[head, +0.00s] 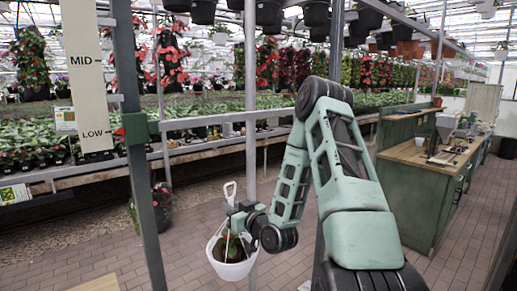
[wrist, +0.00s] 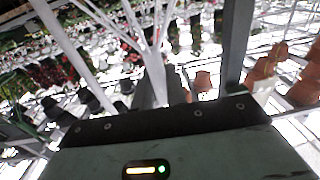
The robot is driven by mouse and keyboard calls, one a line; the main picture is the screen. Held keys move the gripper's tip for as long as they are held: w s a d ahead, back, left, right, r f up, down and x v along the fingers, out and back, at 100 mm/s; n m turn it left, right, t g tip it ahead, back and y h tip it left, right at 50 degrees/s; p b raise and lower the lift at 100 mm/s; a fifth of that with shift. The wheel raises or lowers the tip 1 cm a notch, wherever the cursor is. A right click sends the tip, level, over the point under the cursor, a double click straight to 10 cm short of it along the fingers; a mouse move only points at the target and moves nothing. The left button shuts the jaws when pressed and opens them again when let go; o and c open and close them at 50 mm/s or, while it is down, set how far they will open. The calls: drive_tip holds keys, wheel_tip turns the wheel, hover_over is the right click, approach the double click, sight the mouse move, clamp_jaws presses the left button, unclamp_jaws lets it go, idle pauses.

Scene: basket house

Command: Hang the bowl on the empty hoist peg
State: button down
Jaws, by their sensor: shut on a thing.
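The bowl (head: 230,269) is a white hanging pot with a dark green plant in it, low in the middle of the head view. White straps rise from its rim to a white hook (head: 230,190). My gripper (head: 236,213) is above the bowl, shut on its hanger just below the hook. The bowl hangs free and roughly upright over the paved floor. In the wrist view, pale straps (wrist: 153,35) converge near the jaws; the bowl itself cannot be made out there. I cannot pick out the empty hoist peg in either view.
A grey post (head: 141,190) with a green bracket stands left of the bowl, beside a board marked MID and LOW (head: 88,80). Planted benches (head: 60,175) run behind. A green workbench (head: 420,190) is at right. Pots hang overhead. Paving is open at lower left.

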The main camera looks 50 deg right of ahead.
drive_tip(key=s+d+r+m+g+h+p, duration=0.1)
drive_tip(key=s+d+r+h+p, duration=0.2)
drive_tip(key=r, duration=0.5)
drive_tip(key=s+d+r+m+h, duration=0.15)
drive_tip(key=d+r, duration=0.25)
drive_tip(key=r, duration=0.4)
drive_tip(key=a+f+p+x, duration=0.1)
drive_tip(key=p+x, duration=0.1)
drive_tip(key=x, duration=0.5)
drive_tip(key=shift+w, duration=0.55)
drive_tip(key=shift+y, duration=0.25)
drive_tip(key=shift+w, duration=0.15)
drive_tip(key=shift+a+b+x, duration=0.2)
drive_tip(key=shift+b+x, duration=0.6)
drive_tip(key=shift+x, duration=0.7)
drive_tip(key=shift+w, duration=0.2)
drive_tip(key=shift+w+d+b, duration=0.1)
drive_tip(key=shift+w+b, duration=0.3)
drive_tip(key=shift+w, duration=0.2)
drive_tip(key=shift+w+f+b, duration=0.1)
drive_tip(key=shift+b, duration=0.3)
